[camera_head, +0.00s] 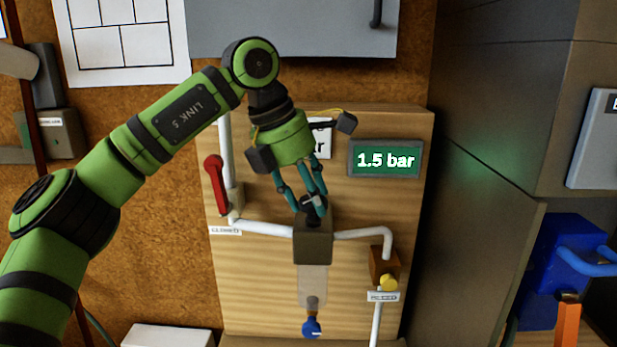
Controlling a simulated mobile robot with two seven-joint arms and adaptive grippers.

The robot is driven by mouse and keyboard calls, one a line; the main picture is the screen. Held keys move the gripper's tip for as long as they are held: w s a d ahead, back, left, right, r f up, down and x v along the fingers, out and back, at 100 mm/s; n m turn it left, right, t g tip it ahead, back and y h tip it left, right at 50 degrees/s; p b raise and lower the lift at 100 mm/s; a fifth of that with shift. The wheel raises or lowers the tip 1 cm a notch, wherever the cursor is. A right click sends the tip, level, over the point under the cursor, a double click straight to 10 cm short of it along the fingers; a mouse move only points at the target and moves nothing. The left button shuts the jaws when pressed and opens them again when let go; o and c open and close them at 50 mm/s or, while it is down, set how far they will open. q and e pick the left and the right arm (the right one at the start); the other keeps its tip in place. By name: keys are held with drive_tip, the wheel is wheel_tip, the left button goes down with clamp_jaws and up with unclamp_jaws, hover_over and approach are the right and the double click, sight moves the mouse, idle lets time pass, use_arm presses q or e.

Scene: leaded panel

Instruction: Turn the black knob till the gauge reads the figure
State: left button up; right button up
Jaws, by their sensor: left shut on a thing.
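My left gripper (311,198) reaches down in front of the wooden panel, its teal fingers shut on the black knob (315,211). The knob sits on top of a dark block (312,241) in the white pipe line, and the fingers hide part of it. The green gauge display (385,159) at the panel's upper right reads 1.5 bar. A white card (321,143) behind the gripper shows only the end of its text, "ar"; its figure is hidden. My right gripper is not in view.
The wooden panel (255,270) also carries a red lever (215,182) at left, a yellow knob (388,282) at lower right and a blue knob (311,327) at the bottom. A dark cabinet (480,110) stands close on the right.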

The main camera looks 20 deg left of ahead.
use_arm(q)
drive_tip(key=m+p, duration=0.1)
drive_tip(key=p, duration=0.1)
drive_tip(key=m+g+p, duration=0.1)
drive_tip(key=m+p, duration=0.1)
drive_tip(key=m+g+p, duration=0.1)
drive_tip(key=m+p, duration=0.1)
drive_tip(key=shift+w+r+h, duration=0.2)
drive_tip(key=shift+r+h, duration=0.1)
drive_tip(key=shift+h, duration=0.1)
drive_tip(key=m+p, duration=0.2)
drive_tip(key=shift+f+m+g, duration=0.15)
drive_tip(key=shift+m+g, duration=0.25)
drive_tip(key=shift+w+f+m+p, duration=0.1)
drive_tip(key=shift+f+m+p, duration=0.05)
drive_tip(key=shift+m+p, duration=0.4)
drive_tip(key=shift+f+g, duration=0.1)
drive_tip(key=shift+g, duration=0.2)
drive_tip(key=o, duration=1.1)
drive_tip(key=shift+o, duration=0.2)
drive_tip(key=shift+d, duration=0.15)
